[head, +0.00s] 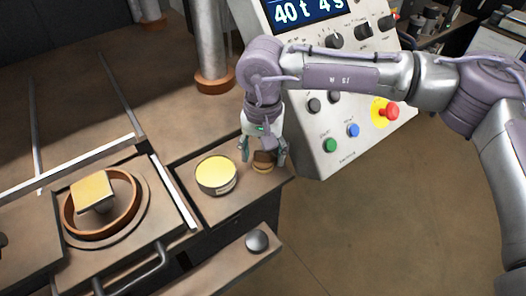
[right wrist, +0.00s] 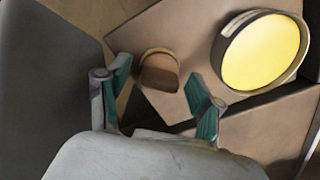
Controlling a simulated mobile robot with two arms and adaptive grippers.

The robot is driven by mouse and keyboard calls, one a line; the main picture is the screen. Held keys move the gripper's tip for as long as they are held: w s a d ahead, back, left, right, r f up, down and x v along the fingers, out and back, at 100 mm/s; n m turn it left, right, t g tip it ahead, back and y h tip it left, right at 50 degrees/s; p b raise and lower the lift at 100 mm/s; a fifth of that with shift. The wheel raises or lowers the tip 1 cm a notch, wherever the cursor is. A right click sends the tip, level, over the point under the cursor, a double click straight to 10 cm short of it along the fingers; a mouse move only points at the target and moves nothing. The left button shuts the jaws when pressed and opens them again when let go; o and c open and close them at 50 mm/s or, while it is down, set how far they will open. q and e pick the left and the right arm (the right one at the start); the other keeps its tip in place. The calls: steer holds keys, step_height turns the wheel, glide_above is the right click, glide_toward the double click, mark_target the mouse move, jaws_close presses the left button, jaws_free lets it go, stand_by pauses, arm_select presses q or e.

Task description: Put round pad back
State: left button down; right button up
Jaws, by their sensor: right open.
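A small round pad (head: 263,167), brown with a paler edge, is on the right part of a brown side shelf. It also shows in the right wrist view (right wrist: 159,72), just beyond the fingertips and between them. My right gripper (head: 262,157) points down over the pad with its fingers spread to either side. It is open and holds nothing. Whether the fingers touch the pad cannot be told. A round tin (head: 216,175) with a yellow top stands left of the pad, apart from it. My left gripper is not in view.
A press bed at left holds a brown ring (head: 72,226) with a yellow-topped block (head: 93,190) inside. A control panel (head: 335,145) with buttons rises close behind my right gripper. A round grey knob (head: 256,241) is on a lower ledge in front.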

mark_target(263, 153)
steer(key=shift+r, duration=0.15)
step_height(263, 153, up, 12)
steer(key=b, duration=0.2)
stand_by(0.6)
